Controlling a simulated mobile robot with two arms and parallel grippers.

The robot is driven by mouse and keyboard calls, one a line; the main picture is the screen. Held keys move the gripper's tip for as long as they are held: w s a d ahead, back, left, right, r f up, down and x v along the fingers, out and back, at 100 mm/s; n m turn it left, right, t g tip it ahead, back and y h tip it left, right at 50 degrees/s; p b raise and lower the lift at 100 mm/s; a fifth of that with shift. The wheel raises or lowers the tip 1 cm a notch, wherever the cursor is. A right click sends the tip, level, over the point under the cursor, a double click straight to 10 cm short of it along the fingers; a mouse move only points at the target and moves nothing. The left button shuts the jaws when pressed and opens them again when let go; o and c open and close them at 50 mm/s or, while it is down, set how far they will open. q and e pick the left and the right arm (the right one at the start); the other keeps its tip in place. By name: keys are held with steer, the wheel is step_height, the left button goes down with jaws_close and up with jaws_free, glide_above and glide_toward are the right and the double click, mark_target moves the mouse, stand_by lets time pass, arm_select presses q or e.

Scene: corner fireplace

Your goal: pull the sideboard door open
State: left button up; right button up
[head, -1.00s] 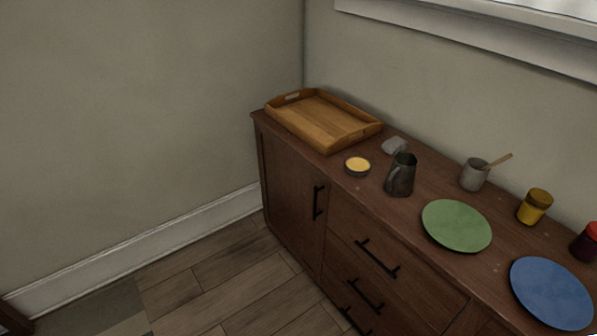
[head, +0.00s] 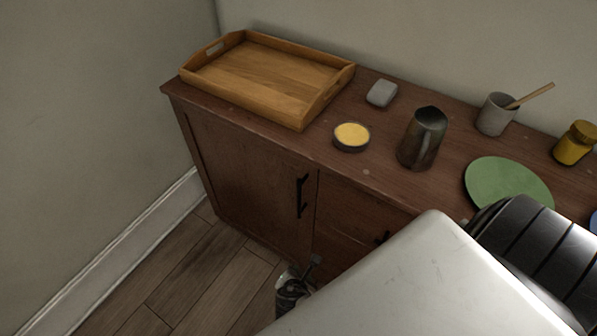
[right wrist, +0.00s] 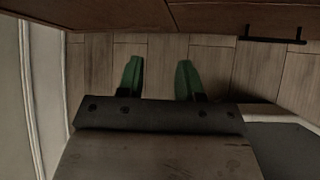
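The sideboard door (head: 245,170) is the dark wooden panel at the left end of the sideboard front. It looks shut. Its upright black handle (head: 301,195) is near the door's right edge. My right gripper (head: 305,272) is low in front of the sideboard, below the handle and apart from it in the head view, partly hidden by my arm. In the right wrist view its two green fingers (right wrist: 159,80) are spread with only floor between them. My left gripper is not in view.
The sideboard top holds a wooden tray (head: 322,104), a yellow-filled bowl (head: 351,137), a dark jug (head: 421,140) and a green plate (head: 508,186). A horizontal black handle (right wrist: 272,39) shows in the wrist view. The wall is left; the floor (head: 190,275) before the door is clear.

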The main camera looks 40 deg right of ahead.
steer(key=w+a+r+n+t+h+b, duration=0.1)
steer(key=w+r+n+t+h+b, duration=0.25)
steer(key=w+r, duration=0.4)
steer(key=h+b, duration=0.4)
steer(key=h, duration=0.2)
glide_toward(298, 199)
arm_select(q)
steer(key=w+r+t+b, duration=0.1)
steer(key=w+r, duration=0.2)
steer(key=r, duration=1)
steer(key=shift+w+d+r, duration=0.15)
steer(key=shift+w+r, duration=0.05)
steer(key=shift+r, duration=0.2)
arm_select(e)
steer(key=shift+t+y, duration=0.25)
steer(key=x, duration=1)
steer(key=shift+d+r, duration=0.15)
steer(key=shift+d, duration=0.25)
jaws_close()
